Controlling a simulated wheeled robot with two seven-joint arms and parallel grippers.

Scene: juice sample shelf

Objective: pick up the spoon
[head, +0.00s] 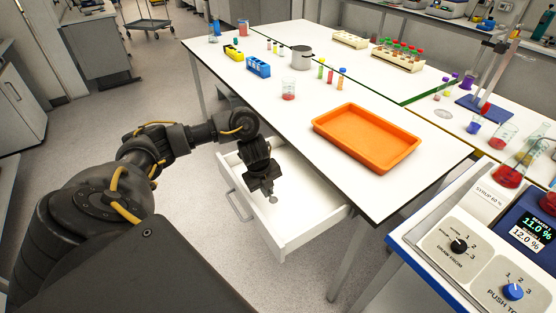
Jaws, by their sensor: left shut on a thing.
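My left gripper (267,190) is over the open white drawer under the table, pointing down. It is shut on the spoon (273,199), of which only a small grey rounded end shows below the fingertips. The rest of the spoon is hidden by the gripper. I cannot tell whether the spoon touches the drawer floor. My right gripper is not in view.
The drawer (308,229) is pulled out; its walls surround the gripper area. The white table (240,86) above carries an orange tray (368,137), a glass beaker (288,90) and tube racks. A dispenser panel (470,238) stands at the lower right.

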